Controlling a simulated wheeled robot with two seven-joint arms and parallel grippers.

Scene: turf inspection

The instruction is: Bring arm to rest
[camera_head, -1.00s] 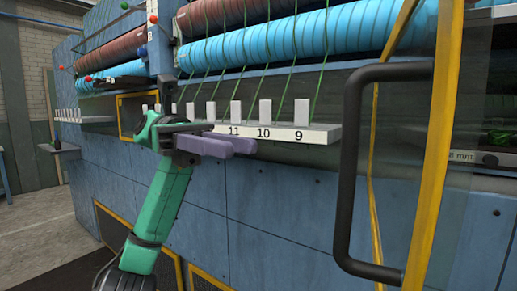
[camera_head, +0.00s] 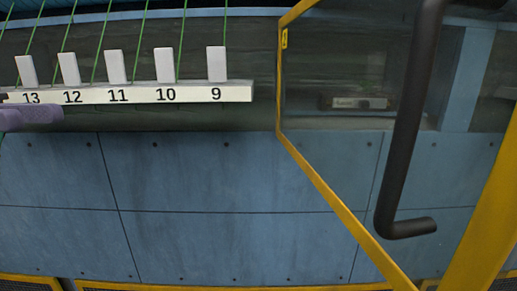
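My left gripper (camera_head: 30,117) shows only as purple fingertips at the left edge of the head view. It lies just in front of and below the white numbered ledge (camera_head: 190,94), near numbers 13 and 12. Whether it touches the ledge I cannot tell. I see nothing held at the visible tips, but the gap between the fingers is not clear. The rest of the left arm is out of view. My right arm and gripper are not in view.
White blocks stand on the ledge, with green threads rising behind them. A yellow-framed clear panel (camera_head: 335,193) with a black handle (camera_head: 408,130) takes up the right side. Blue wall panels (camera_head: 230,175) fill the space below the ledge, which is free of loose objects.

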